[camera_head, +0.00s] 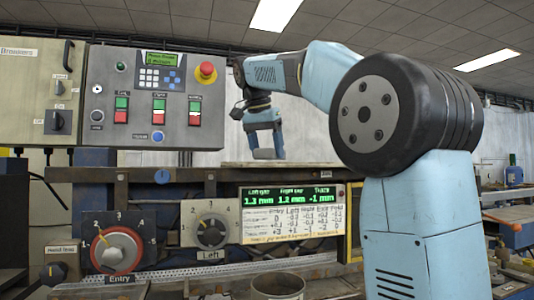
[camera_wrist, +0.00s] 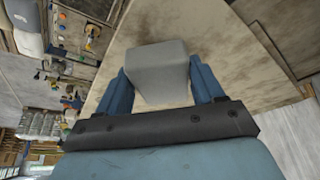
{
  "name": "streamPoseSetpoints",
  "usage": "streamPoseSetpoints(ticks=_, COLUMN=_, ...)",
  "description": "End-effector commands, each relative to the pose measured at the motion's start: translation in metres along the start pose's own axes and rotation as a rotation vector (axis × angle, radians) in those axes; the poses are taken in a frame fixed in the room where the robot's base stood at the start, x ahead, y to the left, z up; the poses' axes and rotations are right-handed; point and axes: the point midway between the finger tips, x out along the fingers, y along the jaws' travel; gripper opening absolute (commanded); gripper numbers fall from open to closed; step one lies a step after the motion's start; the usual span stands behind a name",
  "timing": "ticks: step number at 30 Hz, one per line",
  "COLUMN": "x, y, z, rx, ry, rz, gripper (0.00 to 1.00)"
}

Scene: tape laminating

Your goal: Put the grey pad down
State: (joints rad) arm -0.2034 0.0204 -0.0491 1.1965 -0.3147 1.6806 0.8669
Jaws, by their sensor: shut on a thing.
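The grey pad (camera_wrist: 158,72) is a pale grey block between the two blue fingers of my gripper (camera_wrist: 160,88) in the wrist view. My gripper is shut on it, with a finger at each side. In the head view my gripper (camera_head: 265,150) points down, and the grey pad (camera_head: 264,154) shows low between its fingers. It is just above or at a flat light-coloured board (camera_head: 233,164) behind the machine's front beam. I cannot tell whether the pad touches the board. The board (camera_wrist: 225,75) fills the middle of the wrist view beneath the pad.
A control panel (camera_head: 155,98) with buttons and a red emergency knob stands left of my gripper. Below are the Entry dial (camera_head: 116,249), the Left dial (camera_head: 210,232) and a lit readout (camera_head: 291,212). An open can (camera_head: 277,287) stands at the bottom. The board around the pad looks clear.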

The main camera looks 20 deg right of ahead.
Motion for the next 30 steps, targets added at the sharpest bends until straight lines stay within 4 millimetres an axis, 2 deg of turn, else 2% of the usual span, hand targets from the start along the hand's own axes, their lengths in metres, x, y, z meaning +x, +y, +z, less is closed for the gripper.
streamPoseSetpoints(ticks=4, x=0.0093, y=0.0004, z=0.0041, rx=0.001, ry=0.0, rz=-0.001, gripper=0.34)
streamPoseSetpoints(ticks=14, x=0.0112, y=0.0003, z=0.0048, rx=0.001, ry=0.0, rz=0.0, gripper=0.34)
streamPoseSetpoints(ticks=15, x=0.0113, y=0.0003, z=0.0048, rx=0.001, ry=0.0, rz=0.0, gripper=0.7)
streamPoseSetpoints(ticks=22, x=0.0112, y=0.0003, z=0.0046, rx=0.001, ry=0.0, rz=0.0, gripper=0.92)
streamPoseSetpoints(ticks=30, x=0.0103, y=0.0004, z=0.0041, rx=0.001, ry=0.0, rz=0.0, gripper=0.93)
